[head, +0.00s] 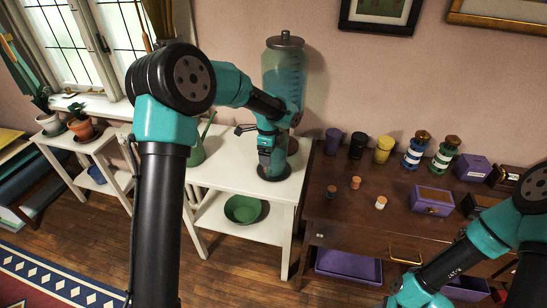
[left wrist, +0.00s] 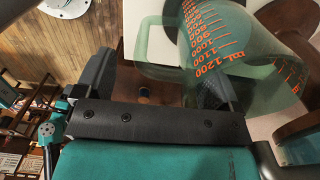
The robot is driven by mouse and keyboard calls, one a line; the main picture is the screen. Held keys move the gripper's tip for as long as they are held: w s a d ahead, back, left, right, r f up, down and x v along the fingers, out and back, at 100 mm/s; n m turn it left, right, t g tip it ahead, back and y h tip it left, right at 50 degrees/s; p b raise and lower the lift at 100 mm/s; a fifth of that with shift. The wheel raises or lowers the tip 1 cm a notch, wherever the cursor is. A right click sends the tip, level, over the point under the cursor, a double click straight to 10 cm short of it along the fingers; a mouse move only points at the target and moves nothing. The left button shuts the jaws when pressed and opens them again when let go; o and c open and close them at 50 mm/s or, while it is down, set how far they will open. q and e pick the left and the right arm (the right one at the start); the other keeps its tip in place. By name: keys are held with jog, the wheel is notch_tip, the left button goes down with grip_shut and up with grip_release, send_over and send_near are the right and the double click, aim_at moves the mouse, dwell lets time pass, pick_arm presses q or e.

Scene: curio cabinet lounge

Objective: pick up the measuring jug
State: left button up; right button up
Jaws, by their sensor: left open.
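The measuring jug (left wrist: 242,62) is clear greenish glass with orange graduation marks. It fills the upper right of the left wrist view. Its pale handle (left wrist: 150,66) reaches into the space between my left fingers. My left gripper (head: 265,157) is open, pointing down over the pale side table, with the fingers apart in the left wrist view (left wrist: 152,80). I cannot tell whether either finger touches the glass. In the head view the jug is largely hidden by my left gripper. My right arm enters at the lower right, with its fingers out of frame.
A tall lidded glass dispenser (head: 284,62) stands close behind my left gripper. A green watering can (head: 196,153) is left of it. The brown cabinet (head: 345,209) on the right holds cups, striped jars, corks and boxes. A green bowl (head: 243,209) sits on the lower shelf.

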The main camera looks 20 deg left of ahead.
pick_arm(q)
notch_tip(320, 180, down, 2)
jog(key=shift+f, duration=0.15)
dwell(0.4)
jog(key=c, duration=1.6)
